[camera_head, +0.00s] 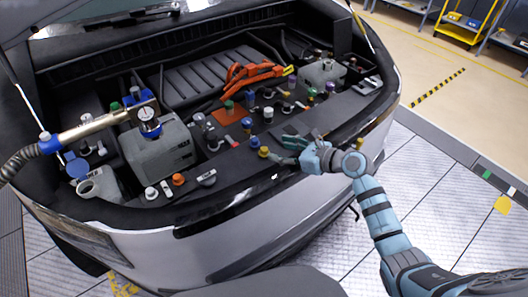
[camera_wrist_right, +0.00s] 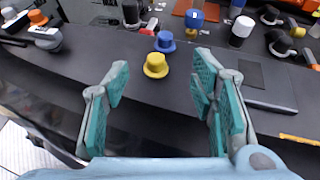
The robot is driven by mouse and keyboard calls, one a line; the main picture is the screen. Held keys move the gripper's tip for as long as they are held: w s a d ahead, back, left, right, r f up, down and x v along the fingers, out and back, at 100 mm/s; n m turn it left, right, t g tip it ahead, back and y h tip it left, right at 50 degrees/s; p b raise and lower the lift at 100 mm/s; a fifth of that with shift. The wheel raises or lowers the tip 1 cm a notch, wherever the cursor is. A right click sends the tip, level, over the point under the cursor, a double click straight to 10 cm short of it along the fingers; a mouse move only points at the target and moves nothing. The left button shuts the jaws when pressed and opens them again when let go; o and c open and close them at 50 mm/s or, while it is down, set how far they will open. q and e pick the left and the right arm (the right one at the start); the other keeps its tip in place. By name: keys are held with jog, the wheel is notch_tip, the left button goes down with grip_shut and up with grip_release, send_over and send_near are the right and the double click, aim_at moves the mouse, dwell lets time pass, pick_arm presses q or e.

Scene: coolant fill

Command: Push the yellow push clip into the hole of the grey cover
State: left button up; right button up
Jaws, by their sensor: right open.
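The yellow push clip (camera_head: 263,152) stands on the dark grey front cover (camera_head: 232,172) of the engine bay. In the right wrist view the yellow clip (camera_wrist_right: 155,66) has a round top and a wider brim, just in front of a blue one. My right gripper (camera_head: 283,149) is open and empty, just right of the yellow clip in the head view. In the right wrist view the clip shows beyond and between the open fingertips (camera_wrist_right: 160,76), not gripped. I cannot make out the hole in the cover. My left gripper is not in view.
Several coloured caps and knobs stand close around, including a blue clip (camera_wrist_right: 165,42) right behind the yellow one. An orange part (camera_head: 252,77) lies farther back. A grey tank (camera_head: 160,150) and a hose with a metal tube (camera_head: 95,128) are at the left.

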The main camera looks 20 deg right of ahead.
aim_at(265, 149)
jog(key=x, duration=0.3)
jog(key=b+x, duration=0.1)
jog(key=x, duration=0.1)
jog(key=shift+s+a+f, duration=0.1)
jog(key=shift+a+f, duration=0.2)
jog(key=shift+f, duration=0.25)
jog(key=shift+w+a+f, duration=0.1)
jog(key=shift+w+a, duration=0.15)
jog(key=shift+w, duration=0.05)
jog(key=c, duration=0.9)
